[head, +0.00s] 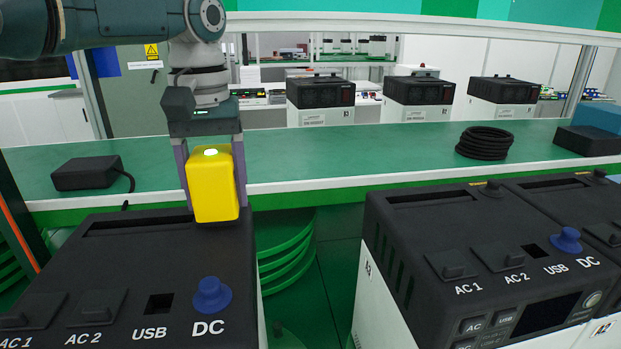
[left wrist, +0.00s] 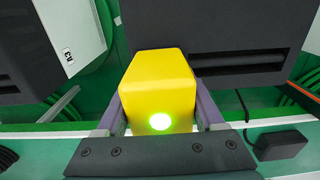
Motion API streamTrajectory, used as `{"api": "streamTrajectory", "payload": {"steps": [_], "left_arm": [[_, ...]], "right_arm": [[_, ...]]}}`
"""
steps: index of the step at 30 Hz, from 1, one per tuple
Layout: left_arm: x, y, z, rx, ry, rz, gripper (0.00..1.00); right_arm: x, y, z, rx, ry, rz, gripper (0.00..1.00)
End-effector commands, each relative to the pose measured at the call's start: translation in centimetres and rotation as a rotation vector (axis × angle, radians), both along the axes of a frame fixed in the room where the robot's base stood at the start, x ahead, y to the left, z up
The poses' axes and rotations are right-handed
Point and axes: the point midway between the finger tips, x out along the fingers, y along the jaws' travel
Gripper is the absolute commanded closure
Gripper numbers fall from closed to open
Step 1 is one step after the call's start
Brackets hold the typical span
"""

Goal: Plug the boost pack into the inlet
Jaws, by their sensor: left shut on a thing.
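The boost pack is a yellow block (head: 214,190) with a lit lamp on top. The lamp glows green in the left wrist view, where the pack (left wrist: 158,85) fills the middle. My left gripper (head: 216,205) is shut on it, one purple finger on each side. The pack is roughly upright at the back right corner of the near left power station (head: 150,250). Its lower end meets or overlaps the station's dark top, which also shows in the left wrist view (left wrist: 225,25). The inlet is not visible, and I cannot tell whether the pack is seated. My right gripper is not in view.
A second station (head: 430,225) stands at the right, across a gap. Behind is a green bench (head: 340,150) with a black box with a cable (head: 87,173) and a coiled black cable (head: 484,142). Several stations (head: 320,100) stand farther back.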

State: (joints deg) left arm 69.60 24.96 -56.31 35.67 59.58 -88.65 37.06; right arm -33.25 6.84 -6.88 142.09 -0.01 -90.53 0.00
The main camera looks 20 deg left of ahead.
Motion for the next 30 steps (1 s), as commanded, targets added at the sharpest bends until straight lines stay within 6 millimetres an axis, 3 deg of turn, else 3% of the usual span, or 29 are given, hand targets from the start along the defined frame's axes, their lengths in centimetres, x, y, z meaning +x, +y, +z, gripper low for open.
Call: {"api": "streamTrajectory", "payload": {"steps": [1, 2, 9, 19, 30], "left_arm": [[0.1, 0.0, 0.0, -0.002, -0.003, 0.0, 1.0], [0.1, 0.0, 0.0, -0.002, -0.003, 0.0, 0.28], [0.0, 0.0, 0.0, 0.0, -0.001, 0.0, 0.01], [0.0, 0.0, 0.4, -0.001, -0.001, 0.0, 0.0], [0.1, 0.0, 7.2, -0.001, -0.006, 0.0, 0.0]], "right_arm": [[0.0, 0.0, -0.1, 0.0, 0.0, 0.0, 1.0], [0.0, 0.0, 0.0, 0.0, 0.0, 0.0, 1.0], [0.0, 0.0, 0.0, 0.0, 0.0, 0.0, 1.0], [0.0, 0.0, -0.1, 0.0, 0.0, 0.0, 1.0], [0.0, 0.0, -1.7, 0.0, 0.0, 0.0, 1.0]]}}
